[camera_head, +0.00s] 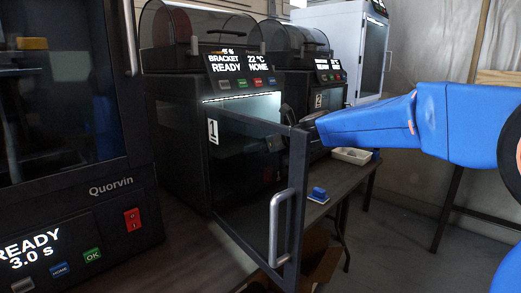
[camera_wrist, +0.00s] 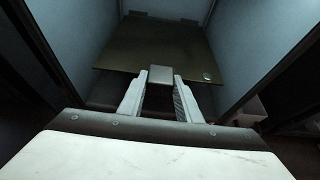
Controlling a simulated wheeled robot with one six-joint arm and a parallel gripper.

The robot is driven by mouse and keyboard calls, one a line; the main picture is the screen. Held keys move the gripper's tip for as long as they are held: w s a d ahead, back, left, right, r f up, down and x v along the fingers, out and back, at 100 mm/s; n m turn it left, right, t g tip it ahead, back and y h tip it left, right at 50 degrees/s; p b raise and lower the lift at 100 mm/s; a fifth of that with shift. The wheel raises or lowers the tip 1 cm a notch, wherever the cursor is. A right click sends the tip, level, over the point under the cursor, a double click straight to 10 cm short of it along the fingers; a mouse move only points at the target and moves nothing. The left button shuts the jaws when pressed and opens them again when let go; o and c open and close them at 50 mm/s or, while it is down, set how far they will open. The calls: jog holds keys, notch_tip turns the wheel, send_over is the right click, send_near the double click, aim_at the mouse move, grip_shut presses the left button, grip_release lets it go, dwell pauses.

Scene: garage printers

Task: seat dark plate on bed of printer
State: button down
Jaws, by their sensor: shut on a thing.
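The dark plate (camera_wrist: 150,45) shows in the wrist view as a flat olive-dark sheet with a small pale round mark near its right corner. My gripper (camera_wrist: 160,82) is shut on a grey block at the plate's near edge. The plate is between the pale walls inside the printer chamber. I cannot tell whether it touches the bed, which is hidden beneath it. In the head view, printer 1 (camera_head: 178,135) has a lit chamber and its glass door (camera_head: 245,190) stands open. My gripper (camera_head: 290,114) shows only partly beside the door's top corner; the plate is not clear there.
The open door with its grey handle (camera_head: 279,228) juts toward me. A Quorvin machine (camera_head: 95,225) stands close at left. Printer 2 (camera_head: 322,98) is behind at right. A white tray (camera_head: 352,155) and a blue block (camera_head: 318,193) lie on the bench (camera_head: 180,225).

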jog(key=shift+w+a, duration=1.15)
jog(key=shift+a, duration=0.3)
jog(key=shift+w+a, duration=1.1)
jog(key=shift+a, duration=0.35)
jog(key=shift+w+a+f, duration=0.3)
jog(key=shift+a+f, duration=0.1)
jog(key=shift+f, duration=0.75)
dwell(0.5)
jog(key=c, duration=1.2)
grip_release()
